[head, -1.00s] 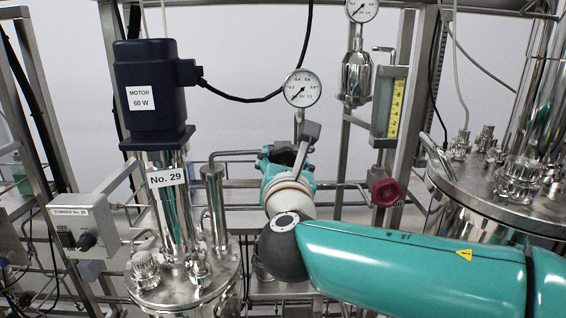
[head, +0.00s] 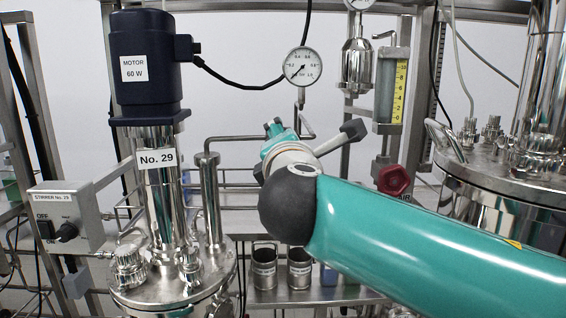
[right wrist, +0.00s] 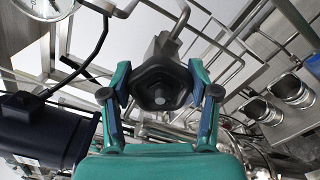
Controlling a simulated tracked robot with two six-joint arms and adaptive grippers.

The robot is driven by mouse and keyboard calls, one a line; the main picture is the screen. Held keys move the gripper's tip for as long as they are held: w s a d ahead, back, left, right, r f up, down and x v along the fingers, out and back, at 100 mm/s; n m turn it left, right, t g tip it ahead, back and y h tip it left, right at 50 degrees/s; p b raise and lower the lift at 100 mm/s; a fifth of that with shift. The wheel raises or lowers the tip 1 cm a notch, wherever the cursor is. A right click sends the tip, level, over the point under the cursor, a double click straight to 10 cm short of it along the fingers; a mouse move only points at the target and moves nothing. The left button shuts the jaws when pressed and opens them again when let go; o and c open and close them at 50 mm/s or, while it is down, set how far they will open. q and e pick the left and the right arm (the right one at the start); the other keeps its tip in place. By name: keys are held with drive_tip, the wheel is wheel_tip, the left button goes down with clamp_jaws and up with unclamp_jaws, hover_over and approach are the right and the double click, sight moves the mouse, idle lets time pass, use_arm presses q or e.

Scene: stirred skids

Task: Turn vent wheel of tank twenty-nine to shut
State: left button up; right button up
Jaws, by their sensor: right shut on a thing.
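Tank twenty-nine (head: 165,292) stands at the left in the head view, with a "No. 29" label (head: 157,158) on its steel column. My right gripper (head: 275,133) reaches in from the right, just right of the column. In the right wrist view its teal fingers (right wrist: 160,100) are shut on a dark, faceted vent wheel (right wrist: 160,72), one finger on each side. A steel pipe runs behind the wheel. The wheel's marking cannot be read. In the head view my gripper and wrist hide the wheel. My left gripper is not in view.
A blue motor (head: 147,62) tops the column. A pressure gauge (head: 303,66) stands close behind my gripper. A stirrer switch box (head: 66,217) is at the left. A red valve wheel (head: 393,180) and another tank (head: 490,205) are at the right. Metal cups (head: 299,268) stand on a low shelf.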

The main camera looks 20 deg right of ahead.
drive_tip(key=m+b, duration=0.2)
drive_tip(key=m, duration=0.1)
drive_tip(key=f+m+b, duration=0.1)
drive_tip(key=m+b, duration=0.1)
drive_tip(key=shift+m, duration=0.4)
drive_tip(key=m+b, duration=0.4)
drive_tip(key=m, duration=0.2)
drive_tip(key=shift+f+b, duration=0.2)
drive_tip(key=shift+b, duration=0.1)
drive_tip(key=m+b, duration=0.1)
drive_tip(key=m, duration=0.2)
drive_tip(key=shift+w+a, duration=0.1)
drive_tip(key=m+b, duration=0.2)
drive_tip(key=m, duration=0.1)
drive_tip(key=shift+a+f, duration=0.1)
drive_tip(key=m+b, duration=0.1)
drive_tip(key=m, duration=0.3)
drive_tip(key=shift+a, duration=0.1)
drive_tip(key=shift+m+b, duration=0.35)
drive_tip(key=shift+m, duration=1.05)
